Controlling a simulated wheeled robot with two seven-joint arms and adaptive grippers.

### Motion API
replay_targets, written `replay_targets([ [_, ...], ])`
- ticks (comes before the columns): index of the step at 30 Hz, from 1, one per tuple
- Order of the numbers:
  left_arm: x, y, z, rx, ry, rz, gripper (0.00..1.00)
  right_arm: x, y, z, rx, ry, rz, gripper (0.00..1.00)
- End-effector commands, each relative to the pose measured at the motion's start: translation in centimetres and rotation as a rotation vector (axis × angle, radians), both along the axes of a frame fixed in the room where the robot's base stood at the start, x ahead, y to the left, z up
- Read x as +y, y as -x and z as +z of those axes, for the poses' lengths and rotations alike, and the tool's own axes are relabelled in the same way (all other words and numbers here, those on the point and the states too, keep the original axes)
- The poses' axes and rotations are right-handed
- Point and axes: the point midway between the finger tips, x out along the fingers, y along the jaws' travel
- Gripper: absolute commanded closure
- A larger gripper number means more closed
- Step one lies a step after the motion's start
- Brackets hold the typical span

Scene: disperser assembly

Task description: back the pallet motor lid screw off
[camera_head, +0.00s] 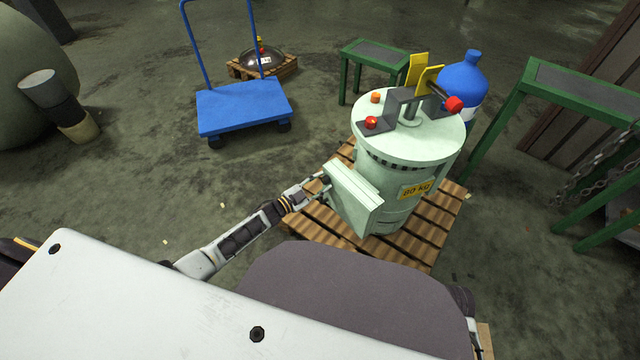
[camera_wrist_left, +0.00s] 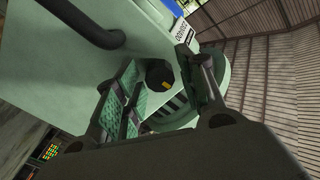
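The pale green motor (camera_head: 385,178) stands upright on a wooden pallet (camera_head: 428,232). A box-shaped lid (camera_head: 357,200) sits on its side facing me. My left gripper (camera_head: 322,186) is at the left edge of this lid. In the left wrist view a black round screw head (camera_wrist_left: 158,73) with a yellow mark sits on a pale green surface. The two fingers of my left gripper (camera_wrist_left: 165,88) are apart, one on each side of the screw head, with a visible gap on the right. The screw is hidden in the head view. My right gripper does not show.
A blue cart (camera_head: 243,107) stands at the back left, near a small pallet (camera_head: 283,66) with a dark dome. Green-framed stands (camera_head: 375,52) and a blue bottle (camera_head: 462,82) are behind the motor. A black handle (camera_wrist_left: 88,24) is near the left finger.

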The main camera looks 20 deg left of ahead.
Motion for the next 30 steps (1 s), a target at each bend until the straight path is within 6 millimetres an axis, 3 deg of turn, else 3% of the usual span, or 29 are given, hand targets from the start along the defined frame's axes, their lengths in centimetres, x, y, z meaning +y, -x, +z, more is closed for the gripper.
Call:
replay_targets([
  [17, 0.1, 0.5, 0.0, -0.002, 0.001, -0.004, 0.50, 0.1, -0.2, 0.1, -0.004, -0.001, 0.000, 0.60],
  [30, 2.4, 3.6, 0.0, -0.001, 0.000, -0.003, 0.50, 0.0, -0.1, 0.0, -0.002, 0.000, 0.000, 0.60],
])
